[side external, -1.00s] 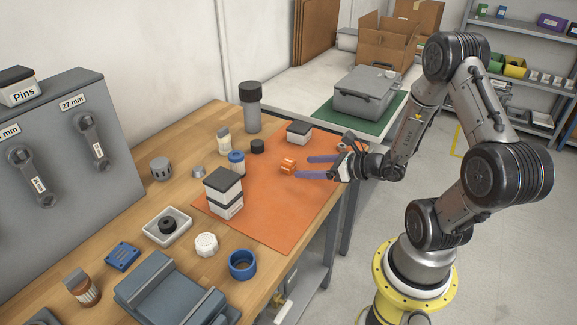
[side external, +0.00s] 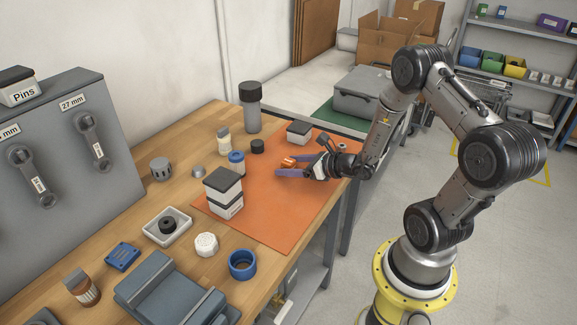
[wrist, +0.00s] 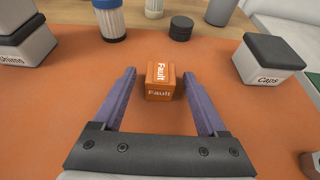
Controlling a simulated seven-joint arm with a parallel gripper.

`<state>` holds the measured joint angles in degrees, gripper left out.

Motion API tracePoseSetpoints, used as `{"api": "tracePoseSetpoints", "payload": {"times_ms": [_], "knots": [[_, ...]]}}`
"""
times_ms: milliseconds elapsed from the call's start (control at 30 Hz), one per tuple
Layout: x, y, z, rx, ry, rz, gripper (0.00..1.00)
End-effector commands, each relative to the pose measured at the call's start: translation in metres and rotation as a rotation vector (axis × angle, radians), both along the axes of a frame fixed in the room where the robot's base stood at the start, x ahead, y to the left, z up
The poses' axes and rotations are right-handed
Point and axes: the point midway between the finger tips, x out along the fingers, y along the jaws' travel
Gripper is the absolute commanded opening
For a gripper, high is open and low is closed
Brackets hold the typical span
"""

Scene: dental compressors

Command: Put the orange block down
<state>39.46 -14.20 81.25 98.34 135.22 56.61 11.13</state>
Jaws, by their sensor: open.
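The orange block (wrist: 160,82), with "Fault" lettered in white on two faces, rests on the orange mat (wrist: 60,110). In the side external view the block (side external: 289,161) shows near the middle of the mat (side external: 265,220), partly hidden by a finger. My gripper (side external: 279,166) is open, low over the mat, with its purple fingers reaching around the block. In the wrist view the block sits between the fingertips of my gripper (wrist: 160,74), with a gap on each side, and neither finger touches it.
Stacked white boxes with dark lids (side external: 224,192) stand on the mat to the left. A box marked "Caps" (wrist: 270,60) stands to the right in the wrist view. A blue-topped filter (side external: 237,162) and a black knob (side external: 257,146) stand behind. The front of the mat is clear.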

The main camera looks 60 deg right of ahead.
Motion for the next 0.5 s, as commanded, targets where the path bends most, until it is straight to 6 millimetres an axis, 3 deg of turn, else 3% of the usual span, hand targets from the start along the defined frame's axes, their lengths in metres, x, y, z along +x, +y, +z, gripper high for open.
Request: {"api": "tracePoseSetpoints", "payload": {"times_ms": [67,400,467,500], "knots": [[-0.0001,-0.0001,0.0002,0.0,0.0,0.0,0.71],[-0.0003,-0.0001,0.0003,0.0,0.0,0.0,0.1],[-0.0004,-0.0002,0.0004,0.0,0.0,0.0,0.0],[-0.0004,-0.0002,0.0004,0.0,0.0,0.0,0.0]]}}
